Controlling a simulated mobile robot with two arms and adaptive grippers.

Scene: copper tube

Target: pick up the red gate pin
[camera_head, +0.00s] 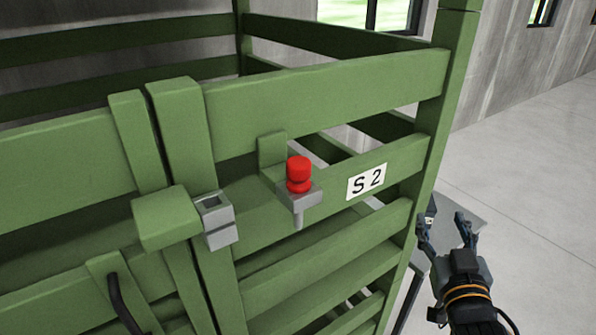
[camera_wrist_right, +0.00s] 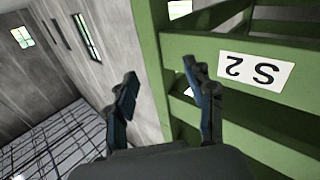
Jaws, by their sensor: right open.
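The red gate pin (camera_head: 298,174) stands upright in a grey bracket (camera_head: 300,197) on the front of the green slatted crate (camera_head: 330,97), left of the S2 label. Its grey shaft shows below the bracket. My right gripper (camera_head: 446,222) is open and empty at the right of the head view, beside the crate's corner post, well right of and lower than the pin. In the right wrist view, its two fingers (camera_wrist_right: 160,88) are apart with nothing between them, and the pin does not show. My left gripper is not in view.
The white S2 label (camera_head: 366,182) also shows upside down in the wrist view (camera_wrist_right: 256,71). A grey latch socket (camera_head: 216,222) sits left of the pin. A grey table (camera_head: 462,212) stands behind my right gripper. The floor (camera_head: 530,170) at right is clear.

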